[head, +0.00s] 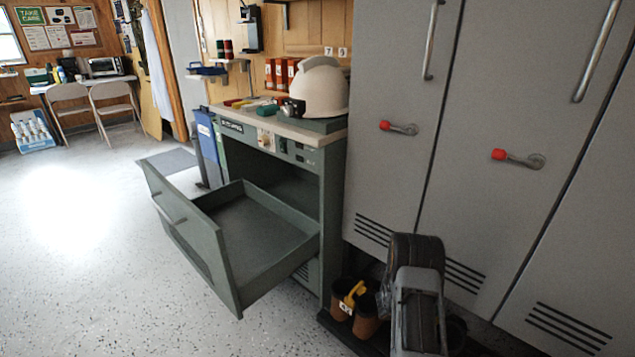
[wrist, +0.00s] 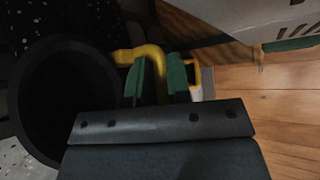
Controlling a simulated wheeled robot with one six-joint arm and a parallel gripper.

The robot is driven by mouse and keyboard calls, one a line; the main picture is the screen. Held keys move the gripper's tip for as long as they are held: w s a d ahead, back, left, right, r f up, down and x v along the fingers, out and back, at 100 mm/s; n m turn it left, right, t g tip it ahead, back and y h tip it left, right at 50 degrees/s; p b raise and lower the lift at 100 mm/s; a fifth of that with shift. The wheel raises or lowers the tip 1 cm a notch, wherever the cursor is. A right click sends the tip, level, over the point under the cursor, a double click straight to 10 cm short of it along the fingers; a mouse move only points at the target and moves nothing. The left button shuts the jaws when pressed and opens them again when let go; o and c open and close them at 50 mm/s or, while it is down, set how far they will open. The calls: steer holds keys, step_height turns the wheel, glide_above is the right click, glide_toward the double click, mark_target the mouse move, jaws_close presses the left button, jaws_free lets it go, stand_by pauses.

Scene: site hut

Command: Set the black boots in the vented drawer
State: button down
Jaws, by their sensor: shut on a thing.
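The green drawer (head: 272,215) of the cabinet stands pulled open and looks empty in the head view. A dark boot rim (head: 457,332) shows low at the right, mostly hidden behind my arm. In the wrist view a wide black boot opening (wrist: 62,100) is just left of my gripper (wrist: 157,78). My gripper's green fingers are shut on a yellow clip (wrist: 150,54) beside that boot. In the head view my gripper is hidden below my arm. How far the boots are from the floor tray cannot be told.
Brown boots (head: 366,322) with another yellow clip (head: 354,292) stand left of my arm. Grey lockers (head: 395,100) with red-tipped handles rise behind. A white hard hat (head: 318,90) and tools lie on the cabinet top (head: 318,134). The floor (head: 110,270) left of the drawer is clear.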

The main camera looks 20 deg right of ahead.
step_height(320, 180, up, 14)
steer(key=p, duration=0.9)
steer(key=w+a+r+n+t+y+b, duration=0.1)
steer(key=w+a+r+n+t+b, duration=0.15)
steer(key=a, duration=0.65)
steer(key=w+a+r+n+t+y+b, duration=0.1)
steer(key=w+a+n+t+b, duration=0.25)
steer(key=a, duration=0.55)
steer(key=w+a+r+n+t+y+b, duration=0.1)
steer(key=w+a+r+n+t+b, duration=0.2)
steer(key=a, duration=0.6)
steer(key=a+r+n+t+y+p, duration=0.2)
steer(key=a+r+n+y+p, duration=0.1)
steer(key=r+p, duration=1.3)
steer(key=w+a+r+n+t+y+p, duration=0.1)
steer(key=a+r+n+t+y+p, duration=0.2)
steer(key=r+p, duration=1.3)
steer(key=shift+a+r+n+t, duration=0.3)
steer(key=shift+a+r+n, duration=0.3)
steer(key=shift+r, duration=0.8)
steer(key=shift+a, duration=0.1)
steer(key=shift+a, duration=0.2)
steer(key=shift+w, duration=0.1)
